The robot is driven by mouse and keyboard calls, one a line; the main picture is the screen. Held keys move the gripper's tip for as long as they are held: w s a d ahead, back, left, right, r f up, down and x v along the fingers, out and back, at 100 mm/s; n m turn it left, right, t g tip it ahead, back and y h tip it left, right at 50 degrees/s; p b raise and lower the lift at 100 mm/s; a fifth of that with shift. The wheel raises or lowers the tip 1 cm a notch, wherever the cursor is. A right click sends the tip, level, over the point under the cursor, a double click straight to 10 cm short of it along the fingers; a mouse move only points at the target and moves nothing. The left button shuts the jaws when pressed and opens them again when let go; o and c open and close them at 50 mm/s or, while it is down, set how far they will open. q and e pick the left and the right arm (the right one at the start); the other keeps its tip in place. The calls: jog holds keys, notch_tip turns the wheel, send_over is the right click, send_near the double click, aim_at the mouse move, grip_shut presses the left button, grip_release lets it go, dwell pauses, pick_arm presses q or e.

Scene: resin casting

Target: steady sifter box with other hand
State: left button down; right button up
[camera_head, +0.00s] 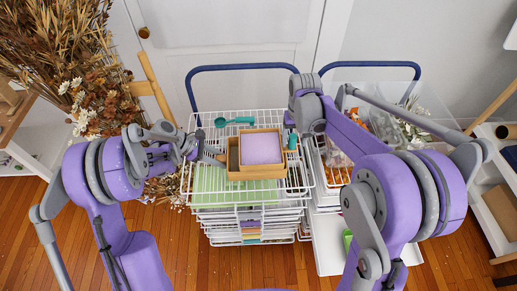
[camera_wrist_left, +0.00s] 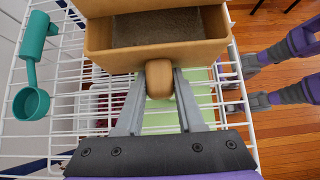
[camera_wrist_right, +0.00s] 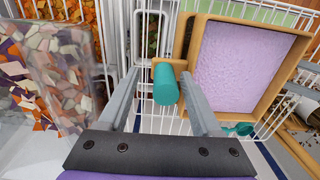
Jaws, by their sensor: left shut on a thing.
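The sifter box is a wooden box (camera_head: 255,174) on the white wire rack, with a pale purple panel (camera_head: 262,148) in it and a narrow side compartment (camera_head: 233,156). In the left wrist view that compartment holds grey-brown grains (camera_wrist_left: 160,27). My left gripper (camera_head: 212,160) is at the box's left side, its fingers shut on the box's round wooden knob (camera_wrist_left: 159,78). My right gripper (camera_wrist_right: 158,78) is open at the box's right side. Its fingers stand either side of a teal cylinder (camera_wrist_right: 166,84), with a gap at the left finger.
A teal scoop (camera_head: 235,121) lies on the wire rack (camera_head: 208,130) behind the box. A light green sheet (camera_head: 215,188) shows under the wires. A second rack with clear containers (camera_wrist_right: 60,70) of coloured pieces stands to the right. Dried flowers (camera_head: 65,60) stand at left.

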jog(key=shift+r, duration=3.5)
pick_arm(q)
jog(key=shift+c, duration=2.2)
grip_release()
jog(key=v, duration=1.2)
